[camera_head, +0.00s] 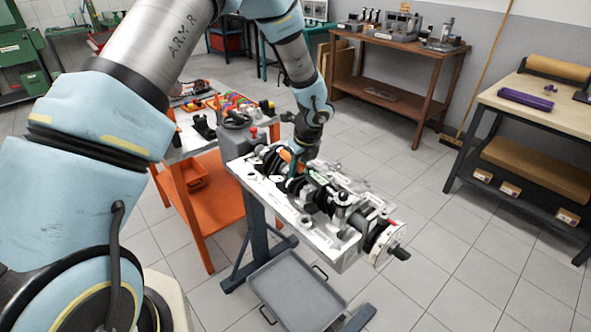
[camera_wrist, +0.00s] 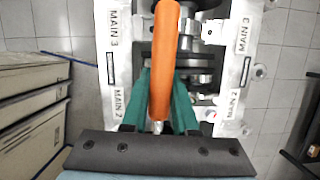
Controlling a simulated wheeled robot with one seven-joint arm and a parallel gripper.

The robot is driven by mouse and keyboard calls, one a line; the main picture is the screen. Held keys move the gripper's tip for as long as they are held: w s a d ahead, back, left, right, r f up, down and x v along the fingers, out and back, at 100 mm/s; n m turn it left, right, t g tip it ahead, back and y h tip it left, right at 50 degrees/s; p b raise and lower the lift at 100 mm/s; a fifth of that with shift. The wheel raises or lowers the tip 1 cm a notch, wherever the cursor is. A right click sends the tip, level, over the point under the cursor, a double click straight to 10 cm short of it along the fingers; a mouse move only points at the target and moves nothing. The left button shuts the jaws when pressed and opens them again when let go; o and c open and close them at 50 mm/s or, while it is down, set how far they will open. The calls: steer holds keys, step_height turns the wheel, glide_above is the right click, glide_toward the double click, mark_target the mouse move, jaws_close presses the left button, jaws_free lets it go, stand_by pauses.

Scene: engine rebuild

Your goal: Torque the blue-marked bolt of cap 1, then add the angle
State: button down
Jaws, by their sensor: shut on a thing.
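My gripper (camera_wrist: 160,88) has green fingers and is shut on an orange-handled tool (camera_wrist: 166,50), with metal showing at its near end. In the head view my gripper (camera_head: 296,168) is low over the engine block (camera_head: 320,228), with the orange handle (camera_head: 287,156) showing beside it. The block lies on a stand with the crankshaft (camera_wrist: 187,30) in it. Labels MAIN 2 (camera_wrist: 118,103) and MAIN 3 (camera_wrist: 111,37) are readable on the block in the wrist view. Cap 1 and a blue-marked bolt cannot be made out. I cannot tell what the tool touches.
A grey drip tray (camera_head: 295,292) lies under the block. An orange cart (camera_head: 205,190) with parts stands left of it. A light-topped bench (camera_head: 540,103) is at the right and a brown workbench (camera_head: 400,43) at the back. The tiled floor between is clear.

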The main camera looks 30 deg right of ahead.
steer(key=shift+w+d+r+m, duration=0.1)
steer(key=shift+d+m, duration=0.3)
steer(key=shift+d, duration=0.3)
steer(key=shift+d, duration=0.2)
steer(key=shift+w+d+m+h, duration=0.1)
steer(key=shift+d+m+h, duration=0.2)
steer(key=shift+d+m, duration=0.3)
steer(key=shift+d, duration=0.1)
steer(key=shift+d, duration=0.2)
steer(key=shift+d+m, duration=0.5)
steer(key=shift+d, duration=0.2)
steer(key=shift+s+d+m+h, duration=0.2)
steer(key=shift+d+m+h, duration=0.2)
steer(key=shift+d+m, duration=0.45)
stand_by(2.3)
steer(key=shift+a+n+y, duration=0.3)
steer(key=shift+a+n, duration=0.55)
steer(key=shift+a, duration=0.05)
stand_by(1.5)
